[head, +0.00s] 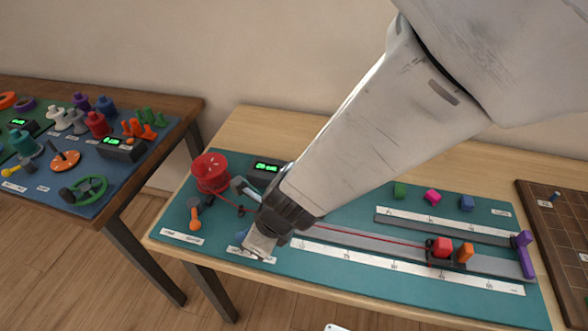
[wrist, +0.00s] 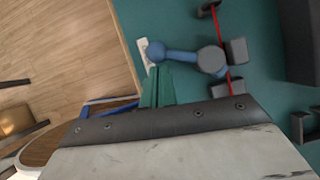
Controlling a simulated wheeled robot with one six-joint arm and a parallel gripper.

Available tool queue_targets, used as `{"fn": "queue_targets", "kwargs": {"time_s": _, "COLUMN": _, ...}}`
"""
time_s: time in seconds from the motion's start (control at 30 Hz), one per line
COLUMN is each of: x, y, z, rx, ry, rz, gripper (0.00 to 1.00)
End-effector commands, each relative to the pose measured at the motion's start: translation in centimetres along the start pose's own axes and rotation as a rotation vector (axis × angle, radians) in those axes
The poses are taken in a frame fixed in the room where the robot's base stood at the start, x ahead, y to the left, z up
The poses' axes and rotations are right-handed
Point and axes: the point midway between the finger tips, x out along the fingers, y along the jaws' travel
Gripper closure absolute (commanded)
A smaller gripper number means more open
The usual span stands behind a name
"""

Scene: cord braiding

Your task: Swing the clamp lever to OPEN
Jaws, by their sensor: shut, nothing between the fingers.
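The clamp lever (wrist: 178,54) is blue with a ball knob and a round grey-blue pivot, and lies over the teal mat in the wrist view. Its knob is at the left, beside a white label (wrist: 144,57) whose text I cannot read. In the head view my gripper (head: 252,249) hides most of the lever.
A red spool (head: 210,171), an orange-handled lever (head: 195,213) and a display (head: 267,168) stand left and behind. A red block (head: 442,247) is on the long rail at the right. Coloured cubes lie at the back. A second table stands at the left.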

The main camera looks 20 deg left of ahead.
Motion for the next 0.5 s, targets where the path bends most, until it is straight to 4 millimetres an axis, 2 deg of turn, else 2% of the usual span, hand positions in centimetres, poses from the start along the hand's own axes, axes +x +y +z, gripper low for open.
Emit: {"fn": "queue_targets", "kwargs": {"time_s": 0.5, "x": 0.23, "y": 0.02, "z": 0.45, "rx": -0.002, "ry": 0.000, "rz": 0.001, "gripper": 1.00}}
